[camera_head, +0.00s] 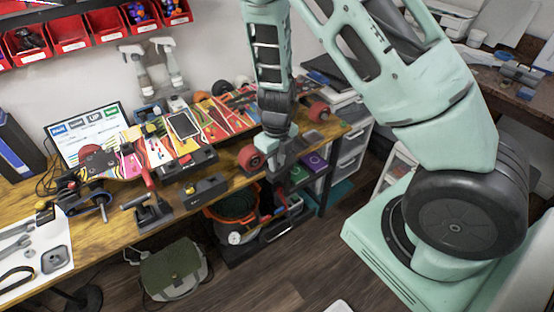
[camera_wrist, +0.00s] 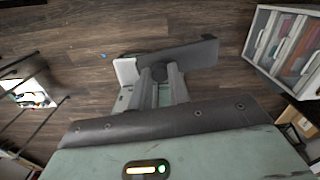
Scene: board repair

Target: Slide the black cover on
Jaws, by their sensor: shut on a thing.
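My gripper (camera_wrist: 161,76) is shut on a dark flat piece (camera_wrist: 200,53) that looks like the black cover. The piece sticks out to the right of the fingers in the wrist view, with a lighter part at the left. In the head view my gripper (camera_head: 278,152) hangs at the front edge of the workbench, by a red wheel of the skateboard. The upturned skateboard (camera_head: 212,128) lies on the bench with a colourful underside and a dark screen-like unit (camera_head: 185,125) on it. The held piece is mostly hidden in the head view.
A black box (camera_head: 205,190) and a black clamp-like tool (camera_head: 149,210) lie on the workbench (camera_head: 95,250) near its front. A monitor (camera_head: 88,137) stands behind. Below are an orange-rimmed bucket (camera_head: 232,205), a shelf and a green bag (camera_head: 173,270). The wooden floor (camera_head: 275,290) is clear in front.

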